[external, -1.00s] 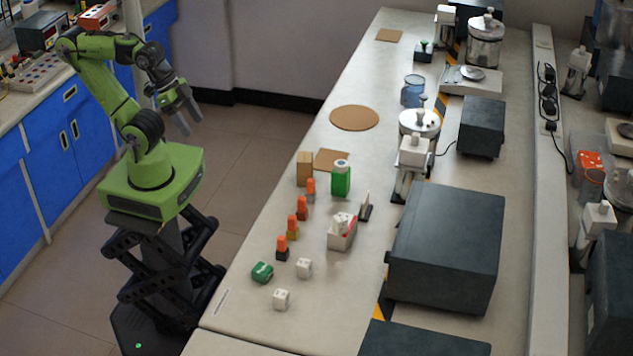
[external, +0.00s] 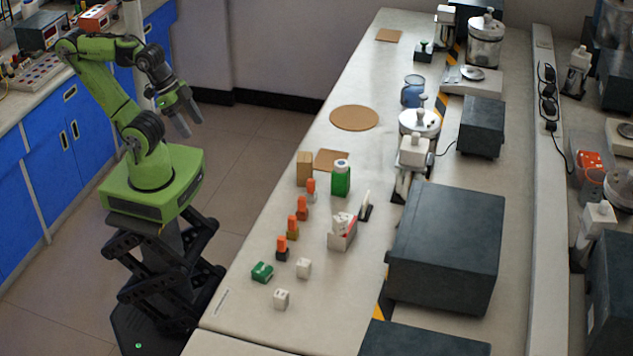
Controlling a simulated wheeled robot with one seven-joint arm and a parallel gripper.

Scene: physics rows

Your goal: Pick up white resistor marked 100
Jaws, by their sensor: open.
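Two small white blocks lie near the front of the bench: one white block (external: 304,268) and another white block (external: 281,299) nearer the camera. Dark marks show on them, but they are too small to read, so I cannot tell which is marked 100. My gripper (external: 187,126) is open and empty, in the air to the left of the bench, well apart from the blocks.
A green block (external: 262,272) lies beside the white blocks. A row of orange-topped pieces (external: 292,228) stands behind it. A large dark box (external: 446,250) is at the right. The bench's front left is clear.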

